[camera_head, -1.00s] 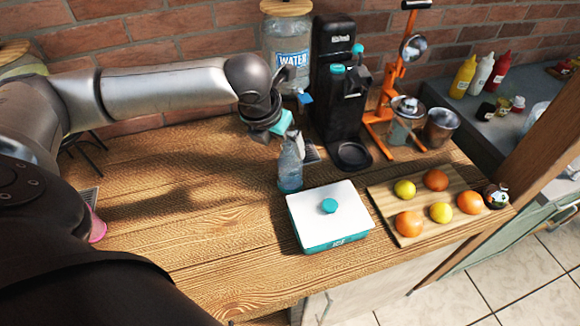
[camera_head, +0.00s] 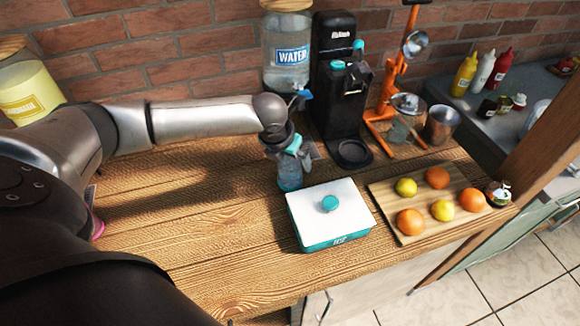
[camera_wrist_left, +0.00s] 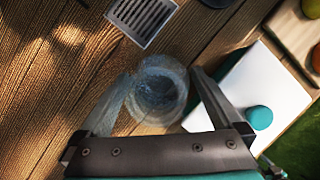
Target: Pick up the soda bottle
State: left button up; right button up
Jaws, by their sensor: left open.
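The soda bottle (camera_head: 290,176) is clear bluish and stands upright on the wooden table, just behind and left of the white ice box. My left gripper (camera_head: 291,150) is lowered over its upper part, which the gripper hides in the head view. In the left wrist view the bottle (camera_wrist_left: 157,90) is seen from above, between the two spread fingers of my left gripper (camera_wrist_left: 160,92). The gripper is open; I cannot tell whether a finger touches the bottle. My right gripper is not in view.
The white and teal ice box (camera_head: 318,205) stands close in front of the bottle. A black soda machine (camera_head: 333,60) and a water dispenser (camera_head: 287,70) stand behind. A board (camera_head: 385,203) with oranges and lemons lies to the right. The table's left front is clear.

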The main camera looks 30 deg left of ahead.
pick_arm(q)
jog(key=shift+r, duration=0.15)
grip_shut()
dwell(0.7)
